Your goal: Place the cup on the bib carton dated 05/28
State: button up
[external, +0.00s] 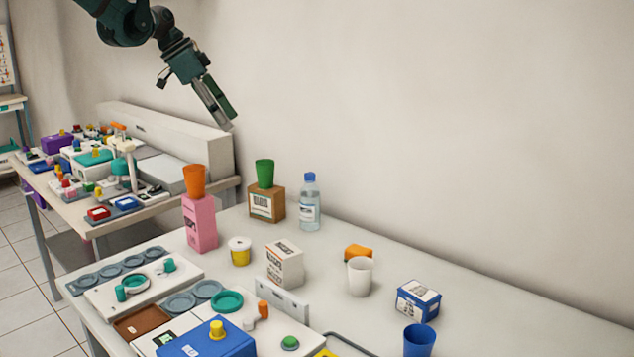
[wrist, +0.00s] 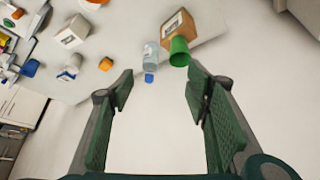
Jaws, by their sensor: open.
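My gripper (external: 225,112) is open and empty, high above the back of the table. Its two fingers (wrist: 160,92) stand wide apart in the wrist view. A white cup (external: 360,277) and a blue cup (external: 419,341) stand on the table. An orange cup (external: 194,180) is on a pink carton (external: 200,224). A green cup (external: 265,174) is on a brown carton (external: 266,204); both also show in the wrist view, the cup (wrist: 179,52) beyond the fingertips. A white printed carton (external: 285,264) and a blue carton (external: 418,301) have bare tops. No date is legible.
A clear bottle (external: 310,202) stands beside the brown carton. A yellow-and-white jar (external: 240,251) and an orange block (external: 358,251) are nearby. Dental trays and a blue box (external: 205,340) crowd the front left. The table's right side is clear.

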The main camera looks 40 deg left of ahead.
jog(key=s+d+r+n+y, duration=0.15)
jog(key=s+r, duration=0.25)
jog(key=s, duration=0.5)
jog(key=s+d+r+n+t, duration=0.1)
jog(key=s+r+n, duration=0.15)
jog(key=s, duration=0.75)
jog(key=s+d+r+n+y, duration=0.1)
jog(key=s+r, duration=0.3)
jog(key=s, duration=0.5)
jog(key=s+f+n+t+y, duration=0.1)
jog(key=s+f+n, duration=0.1)
jog(key=s, duration=0.8)
jog(key=shift+s, duration=0.35)
jog(key=shift+a+f, duration=0.1)
jog(key=shift+f, duration=0.1)
